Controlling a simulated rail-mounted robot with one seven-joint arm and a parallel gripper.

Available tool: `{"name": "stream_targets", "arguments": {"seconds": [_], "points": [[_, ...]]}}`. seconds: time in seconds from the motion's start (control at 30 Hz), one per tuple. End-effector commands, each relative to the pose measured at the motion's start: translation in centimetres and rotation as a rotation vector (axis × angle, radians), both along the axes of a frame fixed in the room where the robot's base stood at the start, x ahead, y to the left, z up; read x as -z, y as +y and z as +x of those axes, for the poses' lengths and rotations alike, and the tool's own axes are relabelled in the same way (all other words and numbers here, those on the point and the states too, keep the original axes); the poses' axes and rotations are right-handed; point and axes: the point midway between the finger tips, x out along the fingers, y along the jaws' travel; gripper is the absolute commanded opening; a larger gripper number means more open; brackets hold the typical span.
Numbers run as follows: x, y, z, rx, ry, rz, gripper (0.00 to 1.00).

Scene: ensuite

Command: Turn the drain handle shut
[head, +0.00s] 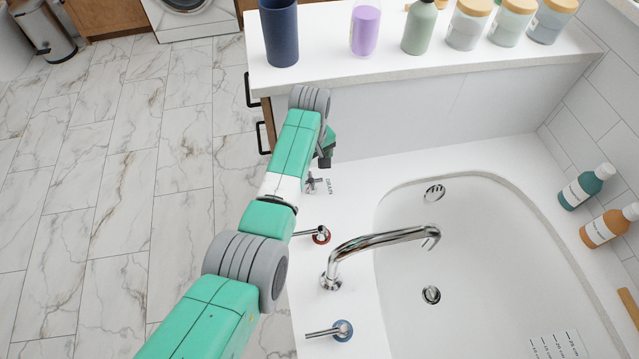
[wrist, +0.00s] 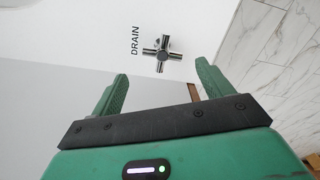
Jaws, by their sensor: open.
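The drain handle (head: 312,183) is a small chrome cross knob on the white tub deck, beside the printed word DRAIN. In the wrist view the drain handle (wrist: 162,54) shows all its arms, a little above the gap between my fingertips. My gripper (head: 327,155) is by the far end of the deck, close to the handle, and partly hidden by my arm in the head view. In the wrist view my gripper (wrist: 162,70) has its two green fingers wide apart with nothing between them. I cannot tell the height of the fingers above the deck.
A red-ringed tap handle (head: 321,236), the curved chrome spout (head: 385,238) and a blue-ringed tap handle (head: 342,330) line the deck. The white bathtub (head: 480,250) is at right. A counter (head: 420,68) with bottles and jars stands behind. Marble floor (head: 130,180) is clear at left.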

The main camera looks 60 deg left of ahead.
Motion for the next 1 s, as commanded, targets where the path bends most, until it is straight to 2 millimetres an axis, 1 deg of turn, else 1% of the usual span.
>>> {"name": "stream_targets", "arguments": {"seconds": [0.1, 0.17, 0.3, 0.4, 0.5, 0.63, 0.87, 0.9, 0.97, 1.0], "points": [[0.1, 0.0, -0.1, -0.002, 0.003, -0.003, 0.79], [0.9, 0.0, -0.1, -0.001, 0.004, -0.003, 0.79], [3.8, -0.1, -0.1, 0.000, 0.004, -0.003, 0.79], [5.6, 0.0, -0.1, 0.000, 0.003, -0.003, 0.79], [6.9, 0.0, 0.0, 0.001, 0.001, -0.001, 0.79], [7.7, 0.0, 0.0, 0.002, 0.000, -0.001, 0.79], [7.7, 0.0, 0.0, 0.002, 0.000, 0.000, 0.79], [7.6, 0.0, 0.0, 0.002, 0.000, 0.000, 0.77], [7.7, 0.0, 0.0, 0.002, 0.000, 0.000, 0.65], [7.7, 0.0, 0.0, 0.002, 0.000, 0.000, 0.57]]}}
